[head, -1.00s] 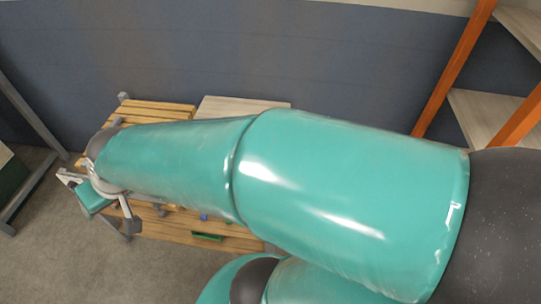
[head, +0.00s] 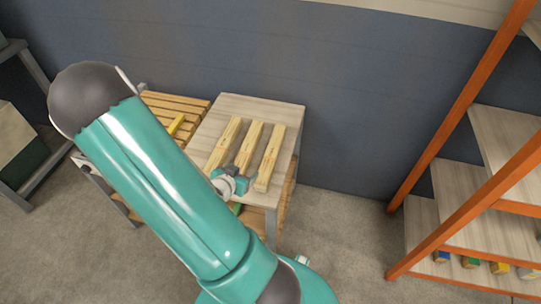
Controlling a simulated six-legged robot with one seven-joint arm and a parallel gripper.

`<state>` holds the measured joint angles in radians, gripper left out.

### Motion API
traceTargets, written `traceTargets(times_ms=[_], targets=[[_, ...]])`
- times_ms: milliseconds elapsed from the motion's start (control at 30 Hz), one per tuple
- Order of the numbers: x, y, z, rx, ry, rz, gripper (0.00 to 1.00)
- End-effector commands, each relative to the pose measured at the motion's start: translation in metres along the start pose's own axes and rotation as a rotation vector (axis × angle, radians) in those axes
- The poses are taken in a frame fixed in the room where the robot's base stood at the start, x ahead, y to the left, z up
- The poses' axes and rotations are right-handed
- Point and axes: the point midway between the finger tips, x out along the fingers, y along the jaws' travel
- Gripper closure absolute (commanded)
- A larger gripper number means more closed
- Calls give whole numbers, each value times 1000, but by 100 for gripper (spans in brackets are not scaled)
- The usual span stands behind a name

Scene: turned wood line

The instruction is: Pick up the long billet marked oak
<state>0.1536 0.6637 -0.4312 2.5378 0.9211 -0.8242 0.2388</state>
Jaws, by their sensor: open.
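Three long pale wooden billets lie side by side on a pale-topped table: a left billet (head: 223,143), a middle billet (head: 248,144) and a right billet (head: 270,156). Small reddish marks show on them, but they are too small to read, so I cannot tell which is oak. My gripper (head: 238,173) is at the near part of the left and middle billets, with its grey fingers low among them. It is open. I cannot tell whether it touches a billet. My arm hides part of the left side of the table.
The pale tabletop (head: 262,103) has bare room behind the billets. A slatted wooden surface (head: 180,103) with a yellow piece (head: 176,124) adjoins on the left. An orange-framed shelf rack (head: 455,215) stands right, with coloured blocks low down. Floor between is clear.

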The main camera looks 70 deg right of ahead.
Motion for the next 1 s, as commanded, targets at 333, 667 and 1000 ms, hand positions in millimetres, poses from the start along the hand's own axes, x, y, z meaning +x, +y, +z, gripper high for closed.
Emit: traceTargets(times_ms=[333, 667, 1000], targets=[[39, 30, -12, -10, 92, 66, 29], [93, 32, -17, -11, 90, 61, 29], [129, 38, -27, -9, 89, 62, 29]])
